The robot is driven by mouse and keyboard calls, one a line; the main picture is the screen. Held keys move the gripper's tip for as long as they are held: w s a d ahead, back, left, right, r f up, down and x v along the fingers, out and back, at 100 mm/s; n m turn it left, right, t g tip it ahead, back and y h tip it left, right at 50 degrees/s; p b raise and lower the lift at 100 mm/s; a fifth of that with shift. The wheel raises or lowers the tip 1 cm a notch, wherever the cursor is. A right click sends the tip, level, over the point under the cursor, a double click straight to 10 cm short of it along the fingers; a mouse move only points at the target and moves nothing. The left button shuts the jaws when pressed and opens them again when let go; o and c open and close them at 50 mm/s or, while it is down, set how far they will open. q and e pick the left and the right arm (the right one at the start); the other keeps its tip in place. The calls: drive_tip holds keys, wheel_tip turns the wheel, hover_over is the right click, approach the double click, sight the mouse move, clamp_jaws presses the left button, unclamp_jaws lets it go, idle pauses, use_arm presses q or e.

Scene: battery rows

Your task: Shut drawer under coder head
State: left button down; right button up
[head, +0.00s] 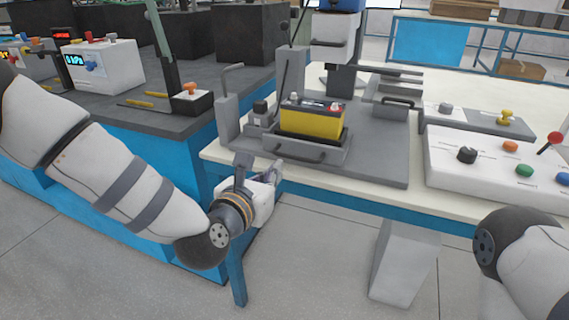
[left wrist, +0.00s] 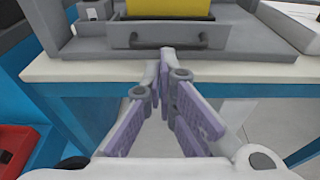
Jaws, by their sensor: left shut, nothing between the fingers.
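The drawer (head: 335,157) is a grey tray with a bar handle on its front; a yellow and black battery (head: 311,122) sits in it. It stands out in front of the coder head (head: 334,38), a white and blue unit on a post. In the left wrist view the drawer front (left wrist: 200,43) and its handle (left wrist: 168,41) face me. My left gripper (head: 276,172) is shut and empty, low in front of the drawer by the table edge. In the left wrist view its fingertips (left wrist: 160,62) lie just below the handle, apparently apart from it. My right gripper is out of view.
The drawer rests on a grey base plate (head: 385,165) on a cream table (head: 440,203). A white control box (head: 480,170) with coloured knobs stands at right. A grey upright (head: 228,115) stands left of the drawer. A dark bench (head: 150,120) is at left.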

sight(289, 157)
use_arm(q)
drive_tip(key=x, duration=0.6)
drive_tip(key=shift+w+d+f, duration=0.15)
drive_tip(key=shift+w, duration=0.2)
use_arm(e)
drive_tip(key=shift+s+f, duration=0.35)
use_arm(q)
drive_tip(key=shift+b, duration=0.3)
